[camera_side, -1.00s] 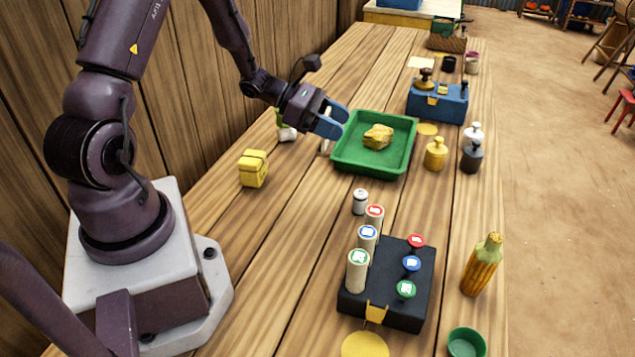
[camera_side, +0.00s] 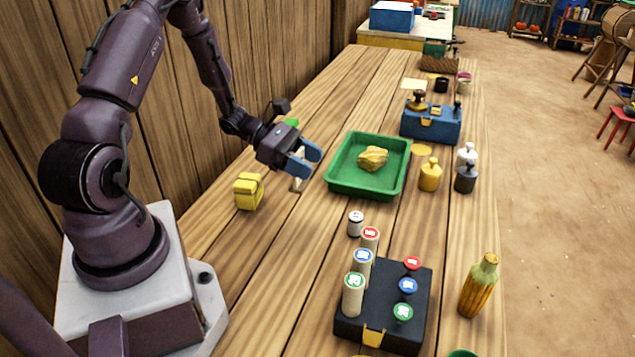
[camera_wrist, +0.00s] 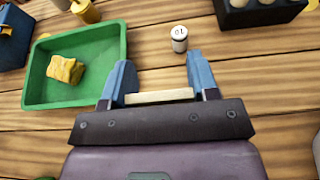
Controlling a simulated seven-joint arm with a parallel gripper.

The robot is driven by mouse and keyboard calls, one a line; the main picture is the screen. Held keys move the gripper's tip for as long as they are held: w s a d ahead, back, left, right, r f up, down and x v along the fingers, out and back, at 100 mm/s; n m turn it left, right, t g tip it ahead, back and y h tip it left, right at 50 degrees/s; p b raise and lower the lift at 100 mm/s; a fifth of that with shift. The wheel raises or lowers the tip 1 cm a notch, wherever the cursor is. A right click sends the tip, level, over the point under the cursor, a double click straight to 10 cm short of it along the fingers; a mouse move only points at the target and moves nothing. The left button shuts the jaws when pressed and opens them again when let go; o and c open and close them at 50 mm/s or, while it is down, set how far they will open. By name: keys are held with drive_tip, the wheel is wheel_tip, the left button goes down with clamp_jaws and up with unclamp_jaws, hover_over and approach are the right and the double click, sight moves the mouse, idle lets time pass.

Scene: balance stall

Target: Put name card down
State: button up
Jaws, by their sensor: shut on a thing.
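My gripper (camera_side: 306,158) is shut on the name card (camera_side: 298,184), a thin pale piece that hangs below the blue fingers, just left of the green tray. In the wrist view the name card (camera_wrist: 159,96) shows as a pale wooden strip spanning the gap between the blue fingertips (camera_wrist: 160,82). Its face is turned away, so no writing can be read. I cannot tell whether its lower edge touches the table.
The green tray (camera_side: 335,182) holds a yellow lump (camera_side: 373,158). A yellow block (camera_side: 248,191) stands left of my gripper, and a small white cylinder (camera_side: 355,224) stands nearer the camera. A black box (camera_side: 420,318) is at the front. Bare planks lie between them.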

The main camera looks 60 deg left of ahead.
drive_tip(key=shift+w+a+f, duration=0.2)
drive_tip(key=shift+w+f, duration=0.35)
drive_tip(key=shift+f, duration=0.65)
drive_tip(key=shift+w+a+f, duration=0.25)
drive_tip(key=shift+w+f, duration=0.3)
drive_tip(key=shift+f, duration=0.7)
drive_tip(key=shift+w+a+f, duration=0.2)
drive_tip(key=shift+w+f, duration=0.35)
drive_tip(key=shift+f, duration=0.65)
drive_tip(key=shift+f, duration=0.15)
drive_tip(key=o, duration=1.1)
drive_tip(key=shift+o, duration=0.2)
